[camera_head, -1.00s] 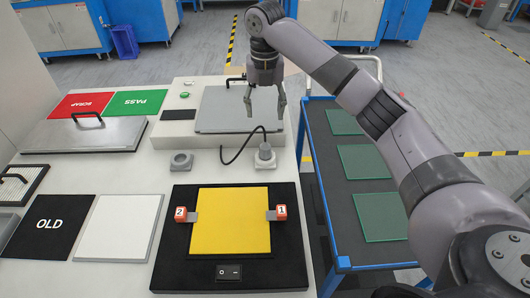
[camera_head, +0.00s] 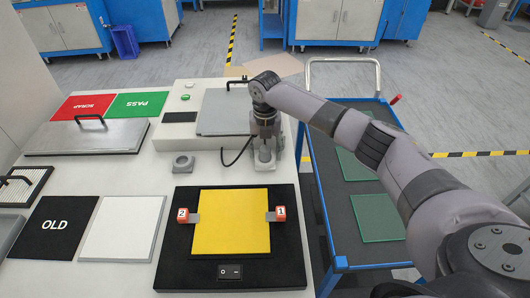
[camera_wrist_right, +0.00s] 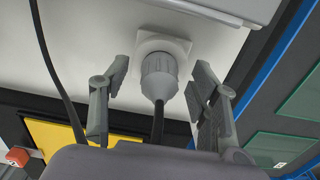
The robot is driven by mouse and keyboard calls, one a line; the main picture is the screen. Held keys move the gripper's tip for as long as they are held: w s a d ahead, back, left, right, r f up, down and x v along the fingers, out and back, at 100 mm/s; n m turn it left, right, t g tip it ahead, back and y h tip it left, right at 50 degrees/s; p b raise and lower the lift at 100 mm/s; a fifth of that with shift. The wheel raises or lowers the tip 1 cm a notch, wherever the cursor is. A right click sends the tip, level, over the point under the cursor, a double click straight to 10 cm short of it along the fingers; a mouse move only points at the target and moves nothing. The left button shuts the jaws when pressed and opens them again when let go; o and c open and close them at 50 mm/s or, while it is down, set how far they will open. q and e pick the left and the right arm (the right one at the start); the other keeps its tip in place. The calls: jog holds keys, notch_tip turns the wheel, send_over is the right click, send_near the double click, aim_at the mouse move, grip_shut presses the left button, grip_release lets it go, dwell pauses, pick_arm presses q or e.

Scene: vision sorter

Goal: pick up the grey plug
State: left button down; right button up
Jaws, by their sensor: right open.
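The grey plug (camera_wrist_right: 159,77) stands in a pale square socket (camera_wrist_right: 163,44) on the white table, with a dark cable running from it. In the right wrist view it is between the two fingers of my right gripper (camera_wrist_right: 158,88), which is open with a gap on each side. In the head view my right gripper (camera_head: 264,155) is over the plug and hides most of it; the socket base (camera_head: 265,166) shows below. My left gripper is not in view.
A yellow plate (camera_head: 232,222) lies on a black fixture (camera_head: 175,262) with orange clips numbered 1 and 2. An empty grey socket (camera_head: 182,163) stands to the left. The grey lidded box (camera_head: 212,122) is just behind. A blue cart (camera_head: 335,225) with green panels is right.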

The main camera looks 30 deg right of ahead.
jog(key=shift+f, duration=0.2)
jog(key=shift+c, duration=0.5)
grip_shut()
